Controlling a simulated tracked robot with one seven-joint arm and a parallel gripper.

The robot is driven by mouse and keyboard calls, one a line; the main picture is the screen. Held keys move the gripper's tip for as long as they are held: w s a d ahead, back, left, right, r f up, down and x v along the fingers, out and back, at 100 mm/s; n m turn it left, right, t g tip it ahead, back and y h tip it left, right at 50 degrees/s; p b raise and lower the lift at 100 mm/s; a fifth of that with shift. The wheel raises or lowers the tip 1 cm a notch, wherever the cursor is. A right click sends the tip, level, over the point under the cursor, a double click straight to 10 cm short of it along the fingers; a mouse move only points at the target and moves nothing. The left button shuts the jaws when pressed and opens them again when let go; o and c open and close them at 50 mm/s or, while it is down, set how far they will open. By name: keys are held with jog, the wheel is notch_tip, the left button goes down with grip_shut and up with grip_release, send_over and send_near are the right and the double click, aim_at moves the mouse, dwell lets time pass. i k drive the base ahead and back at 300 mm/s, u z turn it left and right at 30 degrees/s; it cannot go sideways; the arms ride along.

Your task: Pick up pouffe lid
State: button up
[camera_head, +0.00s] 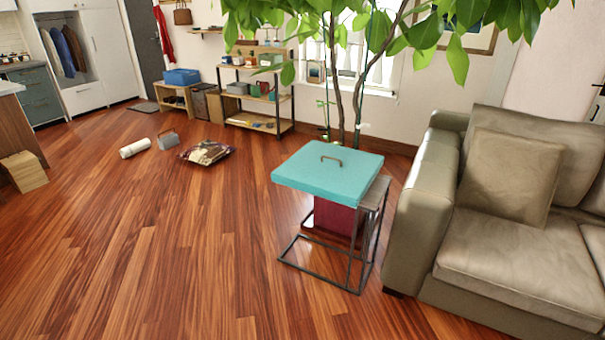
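The table's grey top shows only along the lid's right edge. A dark red box-like body (334,217) shows below the lid, within the metal frame. I cannot tell whether the lid rests on the table or on the red body. My gripper is not in view.
A beige sofa (510,255) stands close on the right. A leafy plant (357,80) rises behind the lid, its leaves overhanging. A low shelf (257,125) stands at the back. A dark patterned cushion (206,152) and white roll (135,149) lie on the floor. Wooden floor is clear at front left.

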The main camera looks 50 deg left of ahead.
aim_at(338, 174)
jog(key=z, duration=0.4)
jog(key=i, duration=0.1)
jog(key=z, duration=4.1)
jog(key=i, duration=0.6)
jog(key=z, duration=5.6)
jog(key=i, duration=0.5)
jog(key=z, duration=0.05)
